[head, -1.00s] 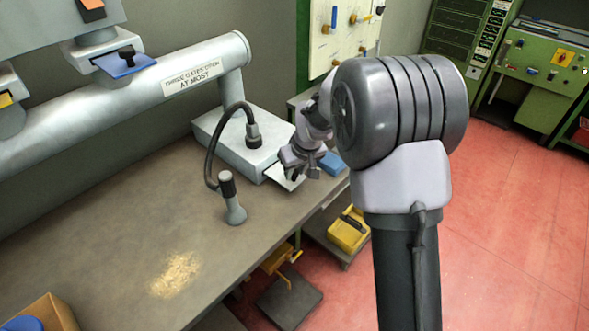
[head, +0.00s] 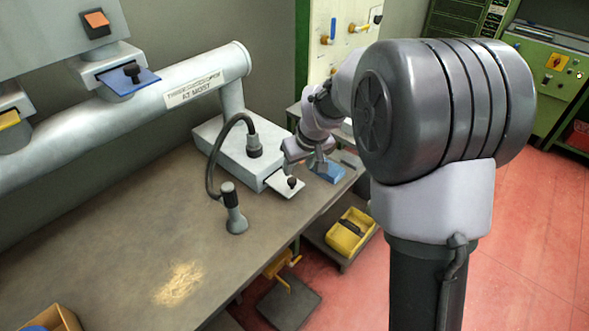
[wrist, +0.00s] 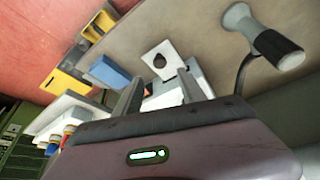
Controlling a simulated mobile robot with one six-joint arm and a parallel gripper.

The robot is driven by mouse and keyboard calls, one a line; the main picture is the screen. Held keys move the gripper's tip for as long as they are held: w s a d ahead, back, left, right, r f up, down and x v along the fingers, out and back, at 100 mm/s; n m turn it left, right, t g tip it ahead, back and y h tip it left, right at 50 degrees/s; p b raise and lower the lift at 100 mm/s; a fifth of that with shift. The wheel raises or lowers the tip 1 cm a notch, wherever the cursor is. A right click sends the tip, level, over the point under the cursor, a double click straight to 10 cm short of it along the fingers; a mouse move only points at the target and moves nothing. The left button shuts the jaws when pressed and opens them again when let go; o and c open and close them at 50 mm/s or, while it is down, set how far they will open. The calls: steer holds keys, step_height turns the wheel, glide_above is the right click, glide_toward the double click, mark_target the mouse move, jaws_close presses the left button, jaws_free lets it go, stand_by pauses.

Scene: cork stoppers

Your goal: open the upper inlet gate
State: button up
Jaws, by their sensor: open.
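A white gate plate (head: 283,183) with a black knob (head: 292,182) sticks out of the front of a grey box at the table's right end. The plate also shows in the wrist view (wrist: 163,60). A blue gate plate (head: 130,82) with a black knob sits on the pipe at upper left, with a yellow plate (head: 9,120) further left. No label shows which is the upper inlet gate. My gripper (head: 319,162) is open and empty, just right of the white plate and apart from its knob. In the wrist view the knob lies beyond the open fingers (wrist: 160,95).
A hose runs from the grey box (head: 222,150) to an upright grey nozzle (head: 236,215) on the table. A blue block (head: 328,172) lies near the table's right edge. A yellow bin (head: 350,232) stands below. The table's middle is clear apart from crumbs (head: 180,283).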

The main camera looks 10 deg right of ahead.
steer(key=p+v, duration=0.2)
steer(key=v, duration=0.6)
steer(key=shift+s+r, duration=0.1)
steer(key=shift+r, duration=0.1)
steer(key=s+a+r+m, duration=0.1)
steer(key=s+r+m, duration=0.1)
steer(key=s, duration=0.7)
steer(key=s+a+r+m+t, duration=0.1)
steer(key=s+a+r+m, duration=0.1)
steer(key=s, duration=0.7)
steer(key=s+a+r+m+y+b, duration=0.1)
steer(key=s+r+m, duration=0.1)
steer(key=s, duration=0.7)
steer(key=shift+s+a+m+t, duration=0.3)
steer(key=shift+a+m, duration=0.1)
steer(key=shift+m, duration=0.2)
